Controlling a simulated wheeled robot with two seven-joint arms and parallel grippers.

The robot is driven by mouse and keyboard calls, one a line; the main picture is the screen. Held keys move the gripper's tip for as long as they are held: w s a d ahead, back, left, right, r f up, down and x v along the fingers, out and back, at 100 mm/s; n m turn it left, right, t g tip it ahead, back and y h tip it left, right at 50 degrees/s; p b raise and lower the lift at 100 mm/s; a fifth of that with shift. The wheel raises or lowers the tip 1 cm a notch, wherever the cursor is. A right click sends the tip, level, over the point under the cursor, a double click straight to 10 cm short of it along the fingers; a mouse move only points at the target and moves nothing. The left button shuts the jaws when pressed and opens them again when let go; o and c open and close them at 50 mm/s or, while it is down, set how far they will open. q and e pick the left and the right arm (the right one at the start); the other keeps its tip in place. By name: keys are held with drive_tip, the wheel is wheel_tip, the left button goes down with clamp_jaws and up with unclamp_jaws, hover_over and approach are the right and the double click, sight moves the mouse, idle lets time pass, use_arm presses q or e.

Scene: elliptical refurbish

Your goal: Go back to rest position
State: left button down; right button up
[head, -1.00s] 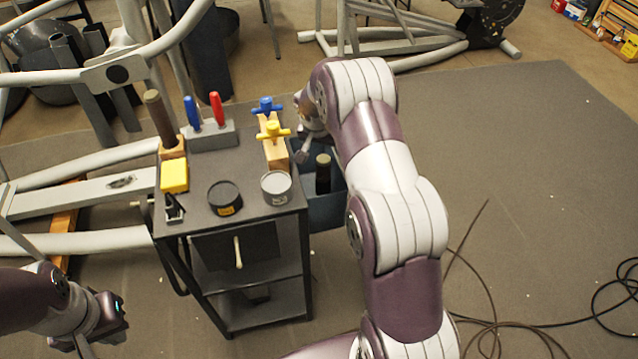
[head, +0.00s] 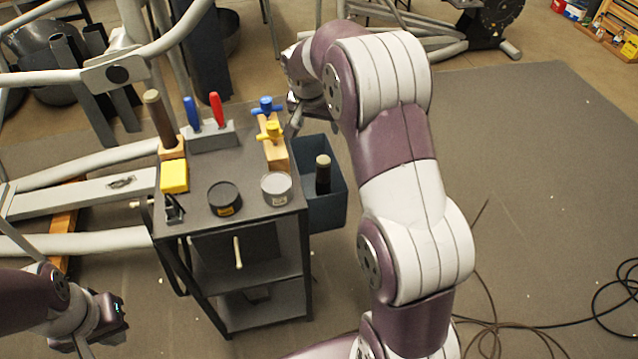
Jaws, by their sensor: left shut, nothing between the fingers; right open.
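My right arm reaches up through the middle of the head view. Its gripper (head: 296,118) is beyond the right edge of the cart, near the blue-handled tool (head: 266,105), apart from it. It is open and empty, partly hidden behind my own wrist. My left gripper (head: 88,348) is low at the left, in front of the cart and left of it. It is shut with nothing in it, and its fingertips run toward the bottom edge of the view.
The dark cart (head: 240,170) holds a yellow block (head: 174,176), two round tins, screwdrivers in a grey holder (head: 210,137) and a yellow-handled tool (head: 272,131). A blue bin (head: 328,212) with a dark cylinder (head: 323,175) hangs at its right. Cables (head: 490,330) lie on the floor.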

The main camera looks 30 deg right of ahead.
idle(0.3)
drive_tip(key=s+a+r+n+g+y+p, duration=0.1)
drive_tip(key=s+a+n+p, duration=0.3)
drive_tip(key=s, duration=0.8)
drive_tip(key=s+a+r+n+y+p, duration=0.1)
drive_tip(key=s+a+n+y+p, duration=0.1)
drive_tip(key=s+a+n, duration=0.3)
drive_tip(key=s+a+p, duration=0.1)
drive_tip(key=s+a, duration=0.3)
drive_tip(key=s, duration=0.2)
drive_tip(key=shift+s+r+g+p, duration=0.2)
drive_tip(key=shift+s+g+p, duration=0.15)
drive_tip(key=shift+s+g, duration=0.05)
drive_tip(key=shift+s, duration=0.1)
